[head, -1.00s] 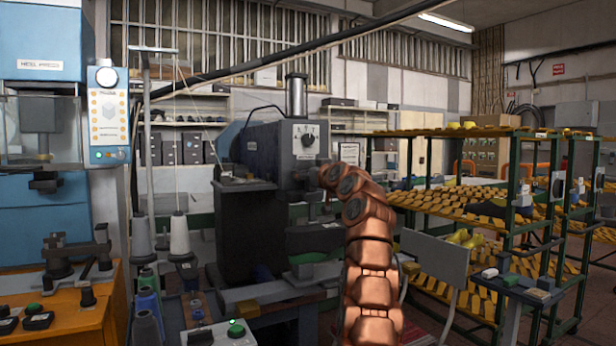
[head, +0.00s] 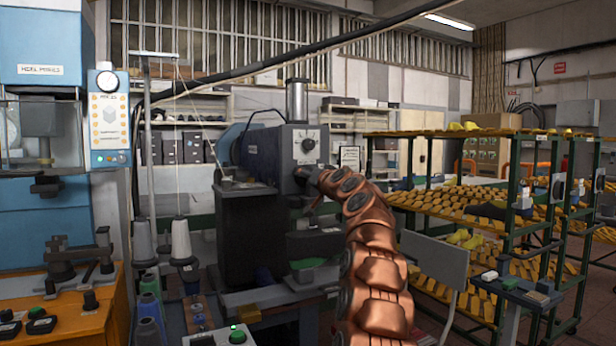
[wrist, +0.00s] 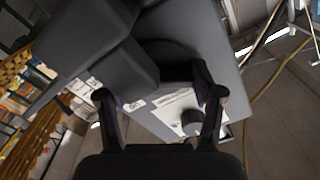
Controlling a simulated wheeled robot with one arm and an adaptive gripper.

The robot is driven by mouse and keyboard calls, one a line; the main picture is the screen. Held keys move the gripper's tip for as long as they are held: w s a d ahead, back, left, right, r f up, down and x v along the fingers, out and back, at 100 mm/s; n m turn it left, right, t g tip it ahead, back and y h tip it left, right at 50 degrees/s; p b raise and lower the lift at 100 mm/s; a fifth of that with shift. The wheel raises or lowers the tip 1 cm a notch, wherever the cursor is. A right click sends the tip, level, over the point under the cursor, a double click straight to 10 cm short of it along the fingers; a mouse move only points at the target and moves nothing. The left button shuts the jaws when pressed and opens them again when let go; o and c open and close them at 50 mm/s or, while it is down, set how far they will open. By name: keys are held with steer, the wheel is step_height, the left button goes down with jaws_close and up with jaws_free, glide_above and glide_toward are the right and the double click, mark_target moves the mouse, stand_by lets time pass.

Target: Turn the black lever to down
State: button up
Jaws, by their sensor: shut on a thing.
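The black lever (wrist: 165,84) shows in the wrist view as a dark bar between my gripper's fingertips, in front of the grey machine face; its full shape and angle are hard to tell. My gripper (wrist: 160,94) is shut on it, with one dark finger at each side. In the head view my gripper (head: 303,181) is at the front of the dark grey machine (head: 263,150), just below its dial (head: 308,144). My copper arm hides part of that area, and the lever cannot be made out clearly there.
A green-framed rack (head: 510,226) with several shoe lasts stands to the right. A grey panel (head: 436,265) stands close to the right of my arm. Thread cones (head: 181,240) and an orange bench (head: 75,318) are at the left.

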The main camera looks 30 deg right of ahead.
steer(key=shift+m, duration=0.4)
steer(key=o, duration=1.1)
steer(key=shift+o, duration=0.2)
